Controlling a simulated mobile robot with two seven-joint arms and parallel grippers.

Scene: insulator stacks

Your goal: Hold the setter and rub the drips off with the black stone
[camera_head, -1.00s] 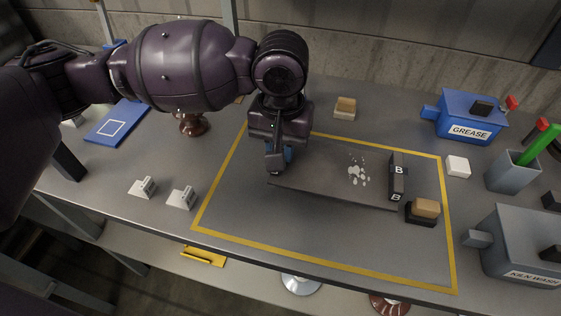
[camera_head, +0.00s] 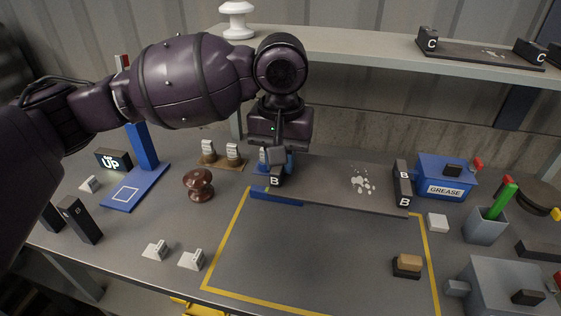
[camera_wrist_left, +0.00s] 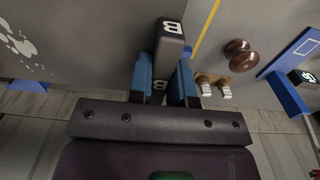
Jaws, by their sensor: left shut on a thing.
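The setter (camera_head: 325,184) is a flat dark grey slab with white drips (camera_head: 361,181) right of its middle. Black posts marked B stand at its ends; the right post (camera_head: 403,183) is clear to see. My left gripper (camera_head: 277,165) is shut on the left post. In the left wrist view its blue fingers (camera_wrist_left: 163,82) clasp the B post (camera_wrist_left: 168,42), and drips (camera_wrist_left: 18,40) show at the left. The black stone, a black block with a tan top (camera_head: 408,266), lies apart, in front of the setter's right end. My right gripper is out of view.
A blue bar (camera_head: 276,197) shows under the setter's left end. The grease box (camera_head: 444,178) stands close beyond its right end. A brown insulator (camera_head: 198,184) and white pieces (camera_head: 191,259) are at left. The yellow-outlined area (camera_head: 320,250) in front is mostly clear.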

